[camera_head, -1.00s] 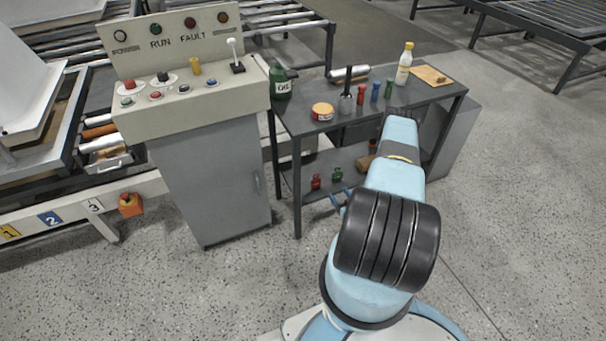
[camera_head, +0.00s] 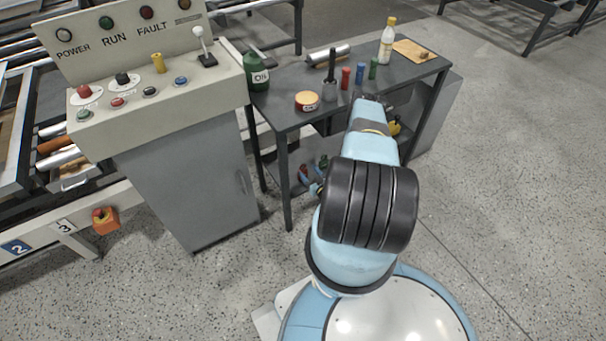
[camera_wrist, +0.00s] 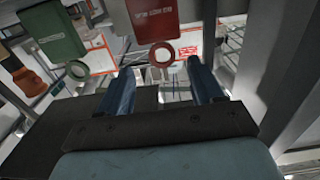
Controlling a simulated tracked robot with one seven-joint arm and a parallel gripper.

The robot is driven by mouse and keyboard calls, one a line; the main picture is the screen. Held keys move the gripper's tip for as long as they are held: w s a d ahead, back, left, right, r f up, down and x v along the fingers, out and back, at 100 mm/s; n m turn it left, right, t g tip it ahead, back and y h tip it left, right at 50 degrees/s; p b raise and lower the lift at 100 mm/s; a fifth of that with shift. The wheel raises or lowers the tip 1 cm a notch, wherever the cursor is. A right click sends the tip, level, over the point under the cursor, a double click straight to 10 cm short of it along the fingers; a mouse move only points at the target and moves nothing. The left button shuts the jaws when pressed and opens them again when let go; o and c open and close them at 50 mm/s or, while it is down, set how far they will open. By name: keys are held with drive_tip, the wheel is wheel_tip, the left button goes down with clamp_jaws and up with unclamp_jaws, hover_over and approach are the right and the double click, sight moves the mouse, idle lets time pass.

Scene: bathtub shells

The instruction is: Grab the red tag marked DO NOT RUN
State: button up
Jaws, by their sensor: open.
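The red tag (camera_wrist: 152,20) shows at the top of the wrist view, with small pale lettering that I cannot read surely. A pale red ring (camera_wrist: 162,54) is at its near end. A green tag (camera_wrist: 58,34) with its own ring is to its left. In the head view, a small red thing (camera_head: 303,174) and a small green thing are on the bench's lower shelf, partly hidden. My gripper (camera_wrist: 159,68) is open, its two blue fingers pointing toward the red tag. The ring appears between the fingertips; I cannot tell the depth gap. My arm hides much of the shelf in the head view.
The dark bench (camera_head: 285,108) holds a green oil can (camera_head: 259,76), a round tin (camera_head: 307,101), a white bottle (camera_head: 387,42) and several coloured cylinders. The control console (camera_head: 190,180) stands left of it. A grey upright (camera_wrist: 262,60) is close on the wrist view's right. Floor at right is clear.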

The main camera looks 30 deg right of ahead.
drive_tip(key=shift+w+a+f, duration=0.1)
drive_tip(key=shift+w+a, duration=0.05)
drive_tip(key=shift+w, duration=1.55)
drive_tip(key=shift+w+a+f, duration=0.1)
drive_tip(key=shift+w+a, duration=0.05)
drive_tip(key=shift+w, duration=1.55)
drive_tip(key=shift+r, duration=0.1)
drive_tip(key=shift+c, duration=0.4)
clamp_jaws()
